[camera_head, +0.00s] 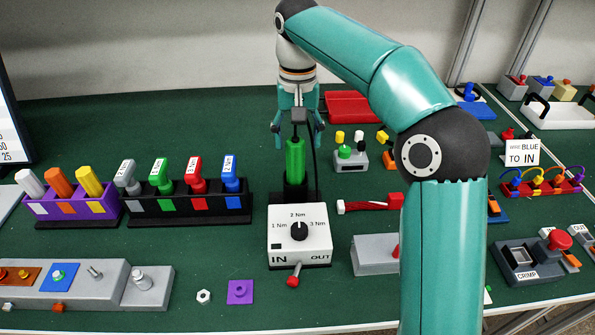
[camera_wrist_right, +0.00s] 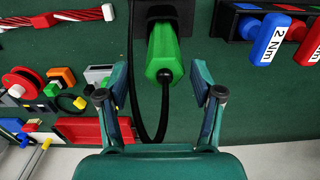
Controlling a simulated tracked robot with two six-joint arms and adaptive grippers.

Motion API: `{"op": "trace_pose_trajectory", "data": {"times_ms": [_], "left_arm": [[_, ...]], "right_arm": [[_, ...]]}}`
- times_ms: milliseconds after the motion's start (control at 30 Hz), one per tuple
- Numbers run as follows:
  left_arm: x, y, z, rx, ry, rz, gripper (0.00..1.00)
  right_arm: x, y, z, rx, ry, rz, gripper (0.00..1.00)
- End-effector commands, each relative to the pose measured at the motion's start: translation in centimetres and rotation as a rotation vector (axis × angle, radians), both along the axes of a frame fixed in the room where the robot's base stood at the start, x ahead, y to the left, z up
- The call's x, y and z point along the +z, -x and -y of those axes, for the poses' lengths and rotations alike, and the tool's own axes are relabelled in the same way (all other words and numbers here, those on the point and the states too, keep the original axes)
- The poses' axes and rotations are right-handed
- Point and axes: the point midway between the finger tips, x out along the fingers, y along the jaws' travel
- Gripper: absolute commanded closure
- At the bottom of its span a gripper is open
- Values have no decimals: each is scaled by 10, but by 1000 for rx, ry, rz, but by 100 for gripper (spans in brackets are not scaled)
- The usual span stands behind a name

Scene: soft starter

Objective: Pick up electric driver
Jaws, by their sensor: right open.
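The electric driver (camera_head: 295,158) has a green body and stands upright in a black holder (camera_head: 296,190) behind the white torque box in the head view. A black cable runs from its top. My right gripper (camera_head: 297,124) is open above and around the driver's upper end, coming from behind. In the right wrist view the driver's green body (camera_wrist_right: 164,52) lies ahead of my open right gripper (camera_wrist_right: 160,92), between the lines of its two fingers, with the cable hanging beside it. My left gripper is not in view.
The white torque box (camera_head: 300,235) stands in front of the holder. A black rack (camera_head: 188,207) of coloured Nm bits is to the left, and a red tray (camera_head: 352,106) is behind to the right. My right arm covers part of the table's right side.

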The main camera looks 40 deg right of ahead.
Motion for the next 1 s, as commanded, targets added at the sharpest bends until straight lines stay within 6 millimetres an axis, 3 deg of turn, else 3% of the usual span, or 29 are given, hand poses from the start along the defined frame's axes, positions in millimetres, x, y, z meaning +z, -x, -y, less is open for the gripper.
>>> {"op": "trace_pose_trajectory", "data": {"times_ms": [300, 600, 1000], "left_arm": [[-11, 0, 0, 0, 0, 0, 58], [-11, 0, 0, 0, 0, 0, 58], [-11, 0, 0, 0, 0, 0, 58]], "right_arm": [[-43, 0, -5, 0, -1, -3, 34], [-47, 0, -5, -1, -1, -1, 34], [-47, 0, -5, -1, -1, -1, 98]]}}
